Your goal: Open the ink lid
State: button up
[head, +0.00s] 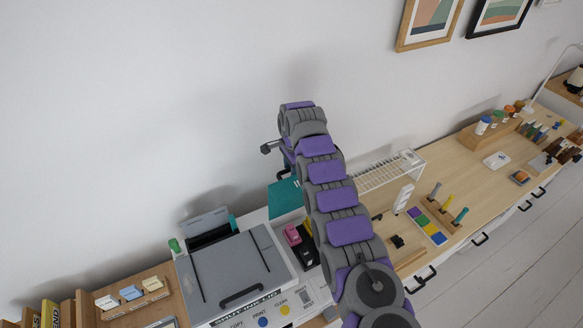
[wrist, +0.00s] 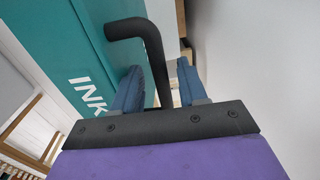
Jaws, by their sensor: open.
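The teal ink lid (wrist: 90,60), lettered "INK", fills the left of the wrist view. A black bent handle (wrist: 128,27) stands out from it. My gripper (wrist: 159,72) is open, its blue fingers on either side of the handle's straight part. I cannot tell whether either finger touches it. In the head view a teal panel (head: 285,197) shows left of my arm, behind the printer. My arm hides most of the gripper there, and how far the lid stands open is unclear.
The grey and white printer (head: 235,275) carries a "SHUT INK LID" label. Pink and black blocks (head: 292,235) sit beside it. A white rack (head: 385,172) and coloured tiles (head: 427,226) stand to the right on the wooden desk (head: 455,175). The wall is close behind.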

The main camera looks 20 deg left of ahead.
jog(key=shift+r, duration=0.1)
jog(key=shift+a+r, duration=0.15)
jog(key=shift+r, duration=0.05)
notch_tip(320, 180, up, 11)
jog(key=p, duration=0.7)
jog(key=shift+d+p, duration=0.3)
jog(key=shift+p, duration=0.1)
jog(key=shift+r, duration=0.1)
jog(key=shift+d, duration=0.1)
